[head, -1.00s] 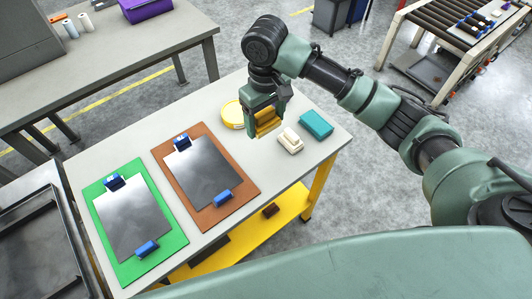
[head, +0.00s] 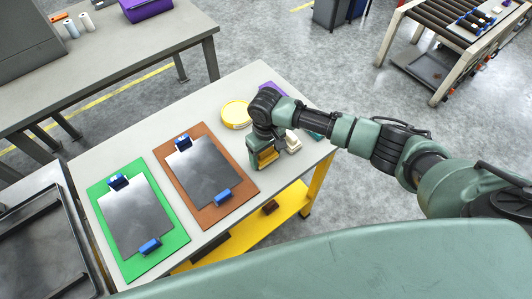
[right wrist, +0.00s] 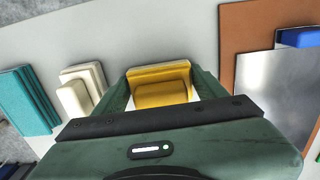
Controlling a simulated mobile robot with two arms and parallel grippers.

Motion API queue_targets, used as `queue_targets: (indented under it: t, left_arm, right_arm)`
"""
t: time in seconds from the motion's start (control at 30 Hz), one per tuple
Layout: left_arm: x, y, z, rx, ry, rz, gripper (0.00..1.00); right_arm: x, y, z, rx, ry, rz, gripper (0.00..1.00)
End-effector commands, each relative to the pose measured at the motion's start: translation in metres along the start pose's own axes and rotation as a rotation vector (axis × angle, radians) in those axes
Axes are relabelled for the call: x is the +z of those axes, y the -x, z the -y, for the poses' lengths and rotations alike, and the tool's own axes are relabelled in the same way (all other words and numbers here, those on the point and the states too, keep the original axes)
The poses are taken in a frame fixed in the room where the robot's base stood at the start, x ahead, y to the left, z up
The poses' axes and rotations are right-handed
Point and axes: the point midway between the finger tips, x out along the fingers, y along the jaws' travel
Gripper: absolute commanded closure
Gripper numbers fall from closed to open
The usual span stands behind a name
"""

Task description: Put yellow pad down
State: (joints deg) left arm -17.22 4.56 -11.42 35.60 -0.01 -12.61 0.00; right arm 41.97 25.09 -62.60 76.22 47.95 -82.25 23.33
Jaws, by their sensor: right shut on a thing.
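My right gripper (head: 262,160) is shut on the yellow pad (head: 268,155), low over the light grey table (head: 225,225) near its front edge. In the right wrist view the yellow pad (right wrist: 160,90) sits between the two fingers of my right gripper (right wrist: 162,98). I cannot tell whether the pad touches the table. A cream pad (head: 293,143) is just right of the gripper; it also shows in the right wrist view (right wrist: 75,95). My left gripper is not in view.
A teal pad (right wrist: 28,98) lies beyond the cream one. A brown board (head: 243,187) with a metal plate is left of the gripper, and a green board (head: 178,232) further left. A round yellow container (head: 236,113) and a purple item (head: 270,88) are behind.

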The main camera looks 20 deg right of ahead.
Motion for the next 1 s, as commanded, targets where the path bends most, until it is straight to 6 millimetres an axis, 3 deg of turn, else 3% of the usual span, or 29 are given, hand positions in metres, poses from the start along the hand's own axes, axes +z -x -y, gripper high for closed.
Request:
queue_targets:
  t: [0.33,0.37,0.4,0.43,0.77,0.87,1.0]
  left_arm:
    - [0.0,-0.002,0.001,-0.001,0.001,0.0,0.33]
    - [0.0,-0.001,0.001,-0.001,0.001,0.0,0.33]
    - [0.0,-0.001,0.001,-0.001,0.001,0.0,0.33]
    - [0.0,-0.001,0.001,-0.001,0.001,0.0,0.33]
    - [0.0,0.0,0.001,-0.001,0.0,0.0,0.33]
    - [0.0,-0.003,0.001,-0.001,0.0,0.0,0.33]
    - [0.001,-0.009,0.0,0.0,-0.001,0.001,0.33]
  right_arm:
    - [0.0,-0.004,0.0,-0.001,0.0,0.0,0.6]
    - [0.0,-0.003,0.0,0.0,0.0,0.0,0.2]
    - [0.0,-0.003,0.0,0.0,0.0,0.0,0.08]
    - [0.0,-0.003,0.0,0.0,0.0,0.0,0.06]
    - [0.0,-0.001,0.0,0.0,0.0,0.0,0.06]
    - [-0.001,0.006,0.0,0.0,0.0,-0.002,0.06]
    - [-0.001,0.03,0.0,0.0,0.002,-0.005,0.06]
